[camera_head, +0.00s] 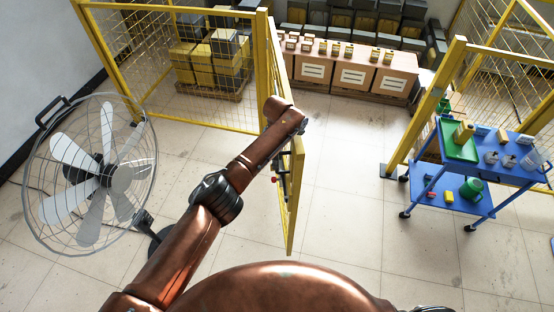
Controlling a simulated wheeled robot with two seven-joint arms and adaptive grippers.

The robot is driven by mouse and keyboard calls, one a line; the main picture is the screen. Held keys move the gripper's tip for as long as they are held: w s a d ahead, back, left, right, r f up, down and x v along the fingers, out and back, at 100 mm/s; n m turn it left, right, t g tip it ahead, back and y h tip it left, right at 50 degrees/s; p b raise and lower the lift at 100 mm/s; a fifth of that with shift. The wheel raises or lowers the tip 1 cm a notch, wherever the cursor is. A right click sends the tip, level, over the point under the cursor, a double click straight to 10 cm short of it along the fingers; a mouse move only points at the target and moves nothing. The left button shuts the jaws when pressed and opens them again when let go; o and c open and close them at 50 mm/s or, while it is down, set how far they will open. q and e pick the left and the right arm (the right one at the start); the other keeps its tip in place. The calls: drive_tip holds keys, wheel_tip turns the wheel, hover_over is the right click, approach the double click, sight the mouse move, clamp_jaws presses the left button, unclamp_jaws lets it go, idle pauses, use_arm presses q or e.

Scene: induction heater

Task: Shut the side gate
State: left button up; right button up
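The side gate (294,195) is a yellow-framed mesh panel standing open. It swings out toward me from the yellow post (263,65), seen nearly edge-on. A dark latch with a red knob (275,180) sits on its near part. My copper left arm reaches up from the lower left and crosses in front of the gate. My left gripper (303,124) is at the arm's far end, beside the gate's upper part. It is mostly hidden by the wrist, so its fingers and any contact cannot be made out. My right gripper is not in view.
A large fan (92,175) stands at left. A blue cart (437,187) with a green tray (459,139) stands at right beside the yellow fence post (425,105). Boxes (355,75) line the back. The floor between gate and cart is clear.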

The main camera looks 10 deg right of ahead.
use_arm(q)
wheel_tip(320, 180, up, 12)
drive_tip(key=shift+w, duration=0.1)
idle(0.5)
